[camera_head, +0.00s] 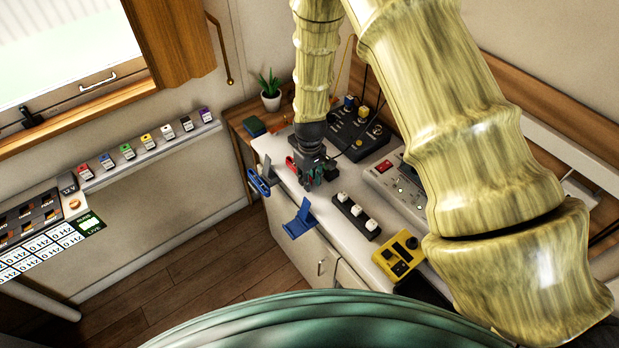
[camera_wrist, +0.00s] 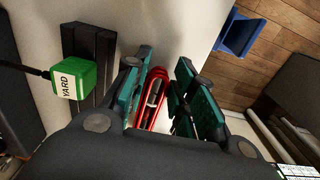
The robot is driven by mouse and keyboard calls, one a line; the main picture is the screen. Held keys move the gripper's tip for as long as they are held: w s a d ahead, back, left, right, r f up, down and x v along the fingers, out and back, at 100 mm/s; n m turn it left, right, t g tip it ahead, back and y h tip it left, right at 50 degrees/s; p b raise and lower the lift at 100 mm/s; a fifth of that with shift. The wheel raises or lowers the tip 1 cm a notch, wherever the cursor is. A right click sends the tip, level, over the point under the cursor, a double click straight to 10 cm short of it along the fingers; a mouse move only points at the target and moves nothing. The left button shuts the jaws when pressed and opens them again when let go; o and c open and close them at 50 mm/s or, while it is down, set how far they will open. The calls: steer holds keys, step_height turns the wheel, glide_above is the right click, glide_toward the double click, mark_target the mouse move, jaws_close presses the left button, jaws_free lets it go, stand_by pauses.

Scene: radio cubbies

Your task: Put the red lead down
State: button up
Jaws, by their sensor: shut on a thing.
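My gripper (camera_head: 314,178) points down over the white cabinet top (camera_head: 330,205), near its left part. In the wrist view my gripper (camera_wrist: 166,64) has its two green-padded fingers closed around the red lead (camera_wrist: 150,112), a narrow red piece with a dark and metallic middle. Part of the lead is hidden by the fingers and the gripper body. In the head view a bit of red (camera_head: 291,164) shows just left of my gripper. I cannot tell whether the lead touches the cabinet top.
A green block marked YARD (camera_wrist: 75,80) sits by a black rack (camera_wrist: 88,50). A blue holder (camera_head: 300,219) is at the cabinet's front edge, with another blue item (camera_head: 258,182) at its left. A white-knobbed strip (camera_head: 355,216) and yellow box (camera_head: 398,256) stand to the right.

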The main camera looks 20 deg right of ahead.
steer(key=o, duration=1)
steer(key=shift+r, duration=0.1)
steer(key=shift+r+b, duration=1.75)
steer(key=shift+r, duration=4.2)
